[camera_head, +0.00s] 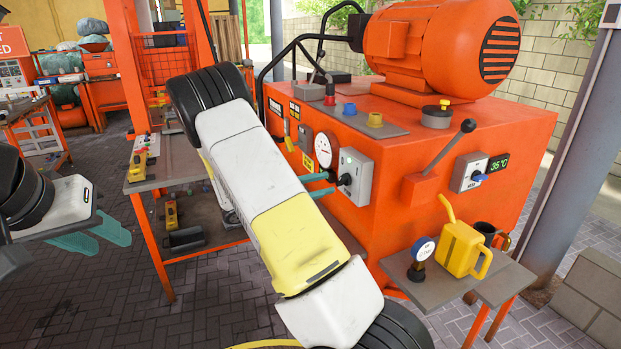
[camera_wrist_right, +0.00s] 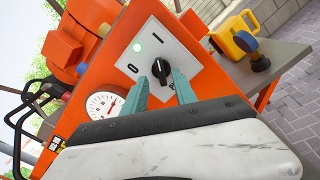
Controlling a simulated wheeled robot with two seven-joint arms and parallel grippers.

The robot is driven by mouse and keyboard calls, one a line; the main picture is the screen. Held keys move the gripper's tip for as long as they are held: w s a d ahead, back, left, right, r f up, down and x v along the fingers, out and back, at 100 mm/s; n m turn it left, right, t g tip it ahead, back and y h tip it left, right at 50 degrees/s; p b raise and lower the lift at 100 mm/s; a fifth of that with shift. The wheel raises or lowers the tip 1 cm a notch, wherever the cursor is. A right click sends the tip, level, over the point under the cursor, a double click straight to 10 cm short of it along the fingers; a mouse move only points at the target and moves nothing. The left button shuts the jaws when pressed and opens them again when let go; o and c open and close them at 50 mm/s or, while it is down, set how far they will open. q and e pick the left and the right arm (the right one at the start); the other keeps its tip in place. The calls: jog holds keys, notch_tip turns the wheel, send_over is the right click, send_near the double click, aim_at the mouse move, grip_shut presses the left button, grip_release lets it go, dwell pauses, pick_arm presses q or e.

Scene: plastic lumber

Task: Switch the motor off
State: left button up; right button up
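The motor (camera_head: 430,45) is a large orange cylinder on top of an orange machine cabinet. A grey switch box (camera_head: 353,176) with a black rotary knob (camera_wrist_right: 158,67) is on the cabinet front. In the right wrist view its white panel (camera_wrist_right: 140,50) shows "I" and "O" marks and a lit green lamp (camera_wrist_right: 138,47). My right gripper (camera_wrist_right: 161,72) has its teal fingers apart, with the tips close to the knob, one on either side; contact is unclear. It also shows in the head view (camera_head: 330,184), partly behind my forearm. My left gripper (camera_head: 104,236) is open and empty at far left.
A round gauge (camera_head: 324,150) sits beside the switch box. A lever (camera_head: 448,150) and a temperature display (camera_head: 498,162) are to the right. A side shelf (camera_head: 450,285) holds a yellow oil can (camera_head: 462,248) and a small gauge (camera_head: 421,255).

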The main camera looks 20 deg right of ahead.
aim_at(339, 181)
jog(key=shift+w+d, duration=0.15)
jog(key=shift+d, duration=1.85)
grip_shut()
